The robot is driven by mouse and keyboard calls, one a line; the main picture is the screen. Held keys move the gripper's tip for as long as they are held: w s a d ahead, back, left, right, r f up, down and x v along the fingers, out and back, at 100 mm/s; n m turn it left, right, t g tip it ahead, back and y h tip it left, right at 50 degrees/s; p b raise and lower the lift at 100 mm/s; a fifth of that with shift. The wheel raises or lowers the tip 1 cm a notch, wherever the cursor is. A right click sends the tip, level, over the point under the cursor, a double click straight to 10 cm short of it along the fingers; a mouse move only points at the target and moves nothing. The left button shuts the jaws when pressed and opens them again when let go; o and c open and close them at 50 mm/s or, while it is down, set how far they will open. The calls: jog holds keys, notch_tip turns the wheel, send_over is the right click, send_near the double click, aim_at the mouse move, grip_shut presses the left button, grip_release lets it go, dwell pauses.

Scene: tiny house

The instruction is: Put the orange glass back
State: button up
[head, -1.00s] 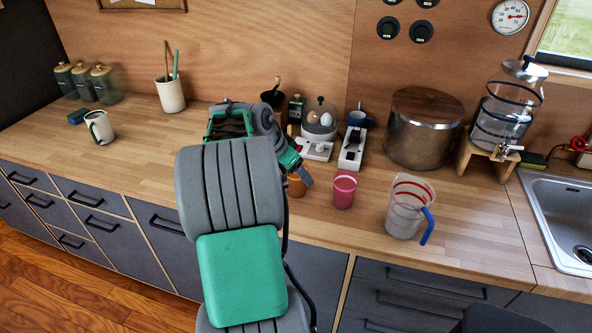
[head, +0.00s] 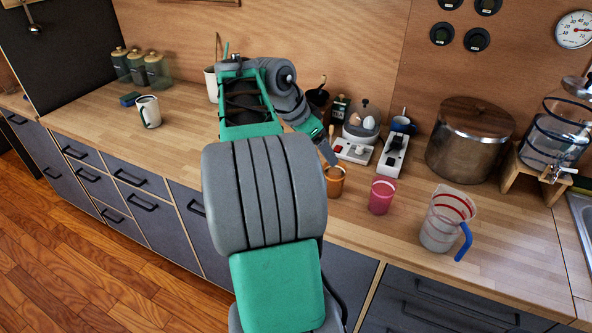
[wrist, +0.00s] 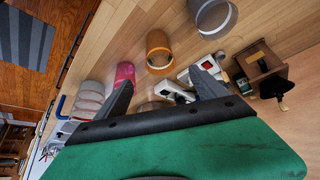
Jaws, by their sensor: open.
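The orange glass (head: 335,182) stands upright on the wooden counter, left of the pink glass (head: 380,195). In the wrist view the orange glass (wrist: 158,48) shows its open rim, beyond the fingertips and not between them. My gripper (head: 326,150) is just above and behind the orange glass in the head view, and its fingertip partly overlaps the glass there. In the wrist view my gripper (wrist: 163,78) has its two dark fingers spread apart. No held object is clear between them; the gap to the glass is hard to judge.
A measuring jug (head: 444,222) stands right of the pink glass. Behind are power strips (head: 392,155), an egg cooker (head: 362,122) and a large pot (head: 470,140). A clear glass (wrist: 213,16) stands near the orange one in the wrist view. A mug (head: 148,111) is far left.

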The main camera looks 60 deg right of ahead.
jog(key=w+a+f+n+t+y, duration=0.15)
jog(key=w+a+n, duration=0.3)
jog(key=a, duration=0.55)
jog(key=w+a+f+n+t, duration=0.1)
jog(key=w+a+n+t, duration=0.1)
jog(key=w+a+n, duration=0.5)
jog(key=w+a+f+n+t+y, duration=0.15)
jog(key=a+n, duration=0.25)
jog(key=a, duration=0.8)
jog(key=s+a+f+n+y, duration=0.1)
jog(key=s+a+f+n, duration=0.1)
jog(key=a+n, duration=0.2)
jog(key=s+a+f+n+t+y, duration=0.1)
jog(key=s+a+f+n, duration=0.2)
jog(key=a, duration=0.7)
jog(key=shift+s+a+f+n, duration=0.15)
jog(key=shift+s+a+n, duration=0.2)
